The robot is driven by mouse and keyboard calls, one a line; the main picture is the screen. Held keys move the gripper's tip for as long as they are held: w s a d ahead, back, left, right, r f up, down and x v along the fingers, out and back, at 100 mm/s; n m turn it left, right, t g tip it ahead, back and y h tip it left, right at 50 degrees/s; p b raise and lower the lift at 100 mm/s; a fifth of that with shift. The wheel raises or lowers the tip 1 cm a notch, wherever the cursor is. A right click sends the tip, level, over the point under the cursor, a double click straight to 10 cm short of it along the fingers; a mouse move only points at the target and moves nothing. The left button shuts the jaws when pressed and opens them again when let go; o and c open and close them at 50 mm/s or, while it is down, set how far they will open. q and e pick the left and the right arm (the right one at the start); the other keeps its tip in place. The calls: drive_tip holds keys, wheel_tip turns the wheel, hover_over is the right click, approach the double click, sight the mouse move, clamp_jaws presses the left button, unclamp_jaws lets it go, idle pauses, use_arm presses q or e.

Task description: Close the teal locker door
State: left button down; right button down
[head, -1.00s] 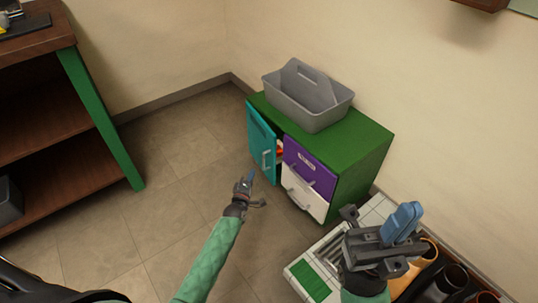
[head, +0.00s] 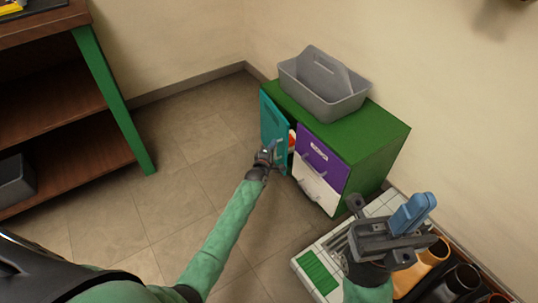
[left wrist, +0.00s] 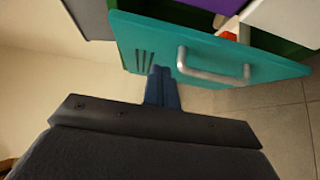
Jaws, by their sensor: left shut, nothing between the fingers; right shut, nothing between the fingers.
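The teal locker door (head: 271,118) stands partly open at the left of the green cabinet (head: 376,140). A gap shows between it and the purple drawer. In the left wrist view the door (left wrist: 140,42) fills the upper part, with its slots and grey bar handle (left wrist: 212,71). My left gripper (head: 277,147) is shut and empty at the outer face of the door. Its blue fingertips (left wrist: 161,72) overlap the door beside the slots and the handle's end; I cannot tell if they touch. My right gripper (head: 420,204) is shut and empty at the lower right, away from the door.
A purple drawer (head: 322,154) and a white drawer (head: 316,188) sit right of the door. A grey caddy (head: 322,88) stands on the cabinet. An orange item (head: 292,140) shows inside. Boots (head: 433,255) stand at lower right. A wooden shelf (head: 60,128) is at left.

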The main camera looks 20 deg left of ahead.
sight(288, 137)
use_arm(q)
drive_tip(key=w+d, duration=0.2)
drive_tip(key=shift+w+d+b, duration=0.35)
drive_tip(key=shift+d, duration=0.05)
drive_tip(key=shift+w+d, duration=0.9)
drive_tip(key=shift+d, duration=0.2)
